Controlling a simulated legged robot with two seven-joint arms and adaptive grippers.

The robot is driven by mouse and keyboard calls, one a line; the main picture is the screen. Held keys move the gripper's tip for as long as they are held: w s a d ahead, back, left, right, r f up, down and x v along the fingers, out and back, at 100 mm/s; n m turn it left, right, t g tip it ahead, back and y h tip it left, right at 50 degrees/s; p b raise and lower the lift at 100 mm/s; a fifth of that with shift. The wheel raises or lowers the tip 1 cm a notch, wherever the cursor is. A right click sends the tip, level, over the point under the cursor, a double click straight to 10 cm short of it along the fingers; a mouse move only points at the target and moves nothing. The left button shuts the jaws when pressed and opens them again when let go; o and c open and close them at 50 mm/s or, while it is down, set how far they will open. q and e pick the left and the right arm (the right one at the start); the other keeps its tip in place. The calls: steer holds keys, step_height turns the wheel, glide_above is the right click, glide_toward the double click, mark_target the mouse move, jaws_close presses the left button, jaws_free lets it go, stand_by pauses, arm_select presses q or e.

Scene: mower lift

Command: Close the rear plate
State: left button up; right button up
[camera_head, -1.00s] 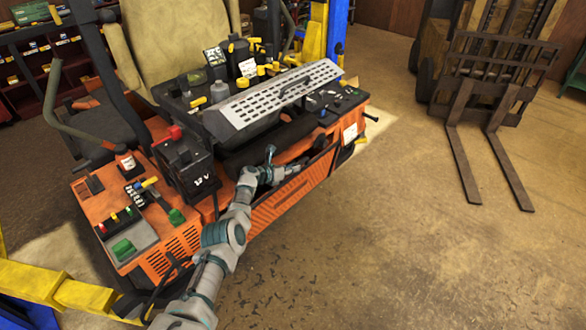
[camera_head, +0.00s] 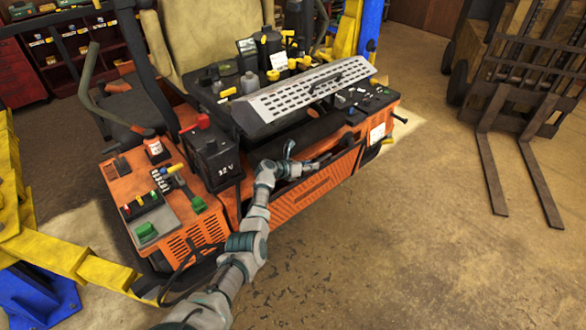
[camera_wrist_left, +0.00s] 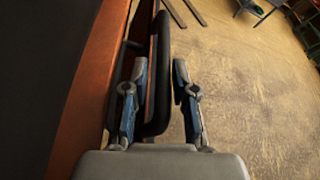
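The orange rear plate (camera_head: 297,203) with slanted slots hangs along the rear side of the orange mower (camera_head: 205,226). It leans outward, and a dark gap shows behind its top edge. My left gripper (camera_head: 328,157) is at the plate's upper edge, near its right end. In the left wrist view, my left gripper (camera_wrist_left: 160,82) has its two fingers apart, one on each side of a long dark edge (camera_wrist_left: 160,60), probably the plate's rim. Whether a finger touches it is hard to tell. My right gripper is not in view.
A black battery (camera_head: 212,158) stands left of my left arm. A perforated grey cover (camera_head: 305,95) and several bottles lie above. A yellow lift arm (camera_head: 60,255) is at lower left, a forklift (camera_head: 520,110) at right. The floor in front is clear.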

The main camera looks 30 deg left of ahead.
arm_select(q)
steer(key=v, duration=0.9)
steer(key=shift+s+a, duration=0.2)
steer(key=shift+a, duration=0.1)
